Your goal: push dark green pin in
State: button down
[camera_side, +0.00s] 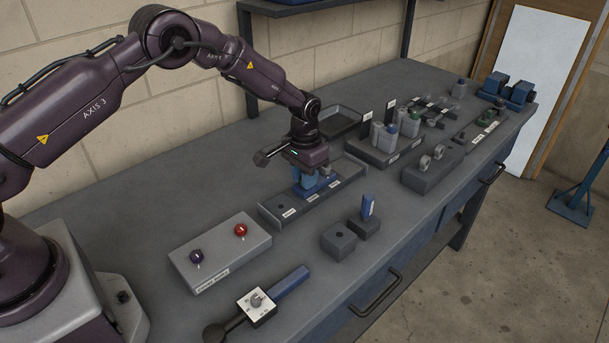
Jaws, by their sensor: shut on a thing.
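My gripper (315,178) points down over a long dark grey tray with labelled sections (270,214) in the middle of the bench. A blue piece (304,189) shows at and below the jaws, inside the tray. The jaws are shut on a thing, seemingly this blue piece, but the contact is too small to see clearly. I cannot tell for sure which thing is the dark green pin.
In front are a button box (220,262) with purple and red knobs, a blue-handled tool (290,283), and dark blocks (338,241), one with a blue upright part (367,206). A grey fixture with rings (430,176) stands right. An empty tray (338,121) lies behind my gripper.

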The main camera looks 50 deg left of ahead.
jog(key=shift+r, duration=2.1)
jog(key=c, duration=0.9)
grip_release()
notch_tip(320, 180, up, 13)
